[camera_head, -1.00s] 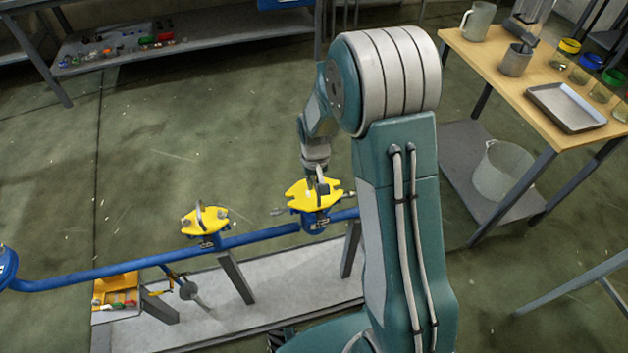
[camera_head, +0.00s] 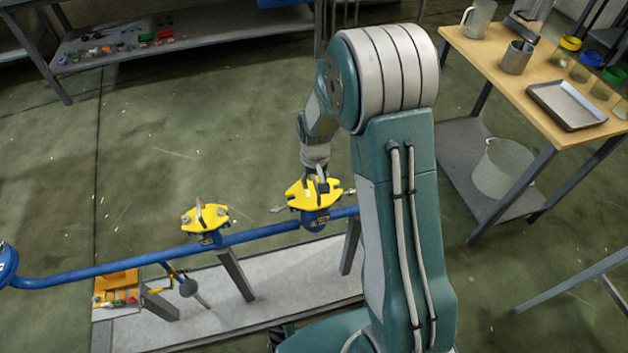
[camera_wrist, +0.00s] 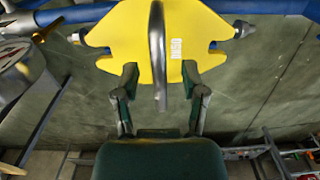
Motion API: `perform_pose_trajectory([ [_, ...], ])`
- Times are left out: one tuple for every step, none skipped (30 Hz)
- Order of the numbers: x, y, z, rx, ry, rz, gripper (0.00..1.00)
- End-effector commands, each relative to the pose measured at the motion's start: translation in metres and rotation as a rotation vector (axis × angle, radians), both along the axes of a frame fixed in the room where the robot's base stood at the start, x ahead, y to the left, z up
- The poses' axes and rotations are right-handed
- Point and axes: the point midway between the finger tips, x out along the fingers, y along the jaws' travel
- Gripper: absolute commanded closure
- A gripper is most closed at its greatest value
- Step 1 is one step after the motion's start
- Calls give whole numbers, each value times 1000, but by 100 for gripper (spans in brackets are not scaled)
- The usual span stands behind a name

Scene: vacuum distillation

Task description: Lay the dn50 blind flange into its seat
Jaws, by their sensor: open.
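A yellow plate with an upright metal loop handle, seemingly the blind flange (camera_head: 306,196), lies on a blue fitting of the pipe; it fills the top of the wrist view (camera_wrist: 190,30). Whether it is fully down in its seat cannot be told. My gripper (camera_wrist: 160,85) is open, with one finger on each side of the handle and a visible gap to it. A second yellow plate (camera_head: 205,218) with a handle sits on the pipe farther left.
The blue pipe (camera_head: 120,270) runs across on grey posts. Metal bolts or clamps stick out beside the plate. An orange bin (camera_head: 117,279) stands at lower left. A wooden table (camera_head: 500,75) with a tray (camera_head: 567,105) is at right. The floor behind the pipe is clear.

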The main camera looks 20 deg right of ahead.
Motion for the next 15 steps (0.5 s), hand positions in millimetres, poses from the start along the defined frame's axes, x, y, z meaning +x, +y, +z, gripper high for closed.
perform_pose_trajectory([
  [1,0,6,0,-4,0,45],
  [1,0,11,0,-4,0,45],
  [2,0,18,0,-7,0,45],
  [2,0,23,0,-6,0,45],
  [2,0,30,0,-7,0,45],
  [2,0,38,0,-7,0,45],
  [2,0,45,0,-8,0,45],
  [2,0,51,0,-8,0,45],
  [2,0,60,-1,-8,0,45],
  [2,0,66,-1,-8,0,45],
  [3,0,72,-1,-8,0,45],
  [3,0,81,-1,-8,0,45],
  [3,0,86,-1,-8,0,45],
  [2,0,91,-1,-6,0,45],
  [3,0,97,-1,-7,0,45],
])
